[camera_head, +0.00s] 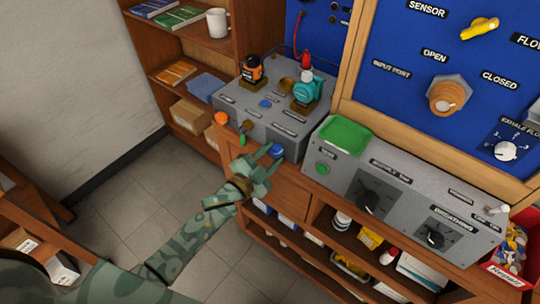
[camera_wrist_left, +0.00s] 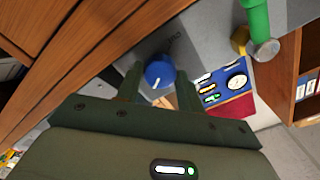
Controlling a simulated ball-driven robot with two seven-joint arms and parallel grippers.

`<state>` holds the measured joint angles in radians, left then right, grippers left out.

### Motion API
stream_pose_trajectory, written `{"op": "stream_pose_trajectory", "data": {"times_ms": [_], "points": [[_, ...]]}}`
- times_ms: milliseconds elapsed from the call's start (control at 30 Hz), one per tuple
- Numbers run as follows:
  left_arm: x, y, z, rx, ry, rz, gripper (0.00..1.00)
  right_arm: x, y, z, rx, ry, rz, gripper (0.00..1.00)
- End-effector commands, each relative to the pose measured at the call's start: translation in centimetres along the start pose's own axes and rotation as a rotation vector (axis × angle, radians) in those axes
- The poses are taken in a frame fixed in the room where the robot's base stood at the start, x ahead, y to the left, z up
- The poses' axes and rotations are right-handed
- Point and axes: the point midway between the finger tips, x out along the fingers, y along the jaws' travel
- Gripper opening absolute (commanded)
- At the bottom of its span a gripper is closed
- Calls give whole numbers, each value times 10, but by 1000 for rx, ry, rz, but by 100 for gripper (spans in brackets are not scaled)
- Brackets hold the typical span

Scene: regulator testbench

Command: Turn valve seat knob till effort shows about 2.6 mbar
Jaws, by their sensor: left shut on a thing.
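A round blue knob (camera_head: 277,151) with a white mark sits on the front face of the grey test unit (camera_head: 262,119). My left gripper (camera_head: 270,158) reaches it from the front and is shut on it. In the left wrist view the blue knob (camera_wrist_left: 160,72) sits between the two fingers, its white mark visible. The lettering beside it is too small to read, so I cannot tell its label. No effort reading in mbar is legible. My right gripper is not in view.
An orange knob (camera_head: 221,118) and a green-ended fitting (camera_head: 243,140) stick out left of the blue knob. A second grey box (camera_head: 392,200) with black dials stands to the right. A blue wall panel (camera_head: 400,90) rises behind. The floor at left is clear.

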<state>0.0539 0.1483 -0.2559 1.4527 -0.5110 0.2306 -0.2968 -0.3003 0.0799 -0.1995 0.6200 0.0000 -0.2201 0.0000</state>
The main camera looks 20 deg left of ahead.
Motion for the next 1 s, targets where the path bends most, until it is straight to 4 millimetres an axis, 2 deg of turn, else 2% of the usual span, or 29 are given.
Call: {"op": "stream_pose_trajectory", "data": {"times_ms": [333, 833, 867, 900, 933, 1000], "points": [[0, 1, 0, 124, 0, 1, 15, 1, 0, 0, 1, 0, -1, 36], [0, 1, 0, 142, 0, 2, 15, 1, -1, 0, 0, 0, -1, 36], [0, 1, 0, 142, 0, 2, 40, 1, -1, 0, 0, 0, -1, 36], [0, 1, 0, 142, 0, 2, 51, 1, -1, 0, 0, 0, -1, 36], [0, 1, 0, 142, 0, 2, 59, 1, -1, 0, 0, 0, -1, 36], [0, 1, 0, 142, 0, 2, 59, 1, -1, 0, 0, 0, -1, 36]]}}
